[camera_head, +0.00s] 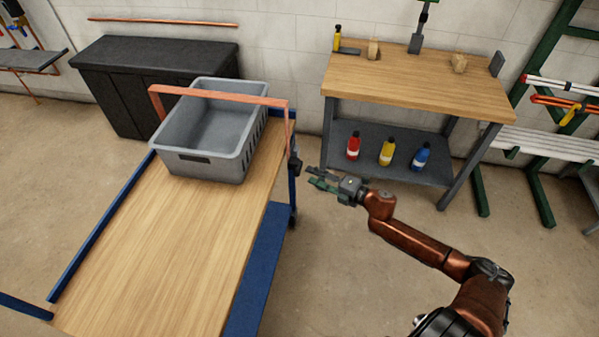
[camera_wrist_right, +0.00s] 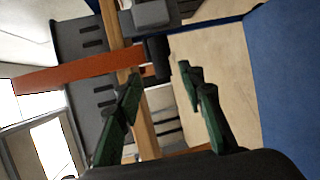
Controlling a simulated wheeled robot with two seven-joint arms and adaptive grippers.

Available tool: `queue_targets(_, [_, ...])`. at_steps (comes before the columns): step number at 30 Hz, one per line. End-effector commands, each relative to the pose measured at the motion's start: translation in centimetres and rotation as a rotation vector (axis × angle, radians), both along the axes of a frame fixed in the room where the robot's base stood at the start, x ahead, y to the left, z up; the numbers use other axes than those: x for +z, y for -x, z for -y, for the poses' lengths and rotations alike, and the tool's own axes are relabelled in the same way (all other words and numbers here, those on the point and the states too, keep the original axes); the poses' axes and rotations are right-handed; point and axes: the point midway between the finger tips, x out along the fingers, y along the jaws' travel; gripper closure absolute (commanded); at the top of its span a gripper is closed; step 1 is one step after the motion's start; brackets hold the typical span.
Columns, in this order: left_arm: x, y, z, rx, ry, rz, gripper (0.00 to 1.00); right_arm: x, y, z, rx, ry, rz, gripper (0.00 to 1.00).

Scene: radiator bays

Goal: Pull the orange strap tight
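The orange strap (camera_head: 222,96) runs over the top of a grey crate (camera_head: 190,150) on the cart and down its right side. It ends at a dark buckle-like piece (camera_head: 295,165) at the cart's right edge. In the right wrist view the strap (camera_wrist_right: 75,73) comes in from the left to a black block (camera_wrist_right: 156,57) beyond my fingertips. My right gripper (camera_head: 312,175) is open and empty, just right of the dark piece. Its green fingers (camera_wrist_right: 160,90) stand apart in the wrist view. I cannot tell whether they touch the dark piece. My left gripper is not in view.
The blue-framed cart (camera_head: 160,255) has a bare wooden top in front of the crate. A workbench (camera_head: 410,90) stands at the back right, with bottles on its lower shelf. A black chest (camera_head: 110,100) stands behind the cart. Floor between cart and bench is clear.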

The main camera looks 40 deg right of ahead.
Motion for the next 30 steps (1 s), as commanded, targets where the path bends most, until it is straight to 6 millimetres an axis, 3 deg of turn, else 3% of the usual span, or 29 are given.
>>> queue_targets(6, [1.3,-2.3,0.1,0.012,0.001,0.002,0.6,-0.9,-3.2,-0.9,-0.001,0.001,-0.002,0.64])
queue_targets(12, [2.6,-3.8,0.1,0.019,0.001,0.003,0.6,-1.3,-5.2,-1.5,-0.004,-0.001,-0.003,0.64])
queue_targets(24, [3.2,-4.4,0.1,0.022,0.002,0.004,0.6,-1.2,-5.8,-1.7,-0.004,-0.003,-0.003,0.64])
queue_targets(30, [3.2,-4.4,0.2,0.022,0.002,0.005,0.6,-1.2,-5.8,-1.7,-0.004,-0.003,-0.003,0.77])
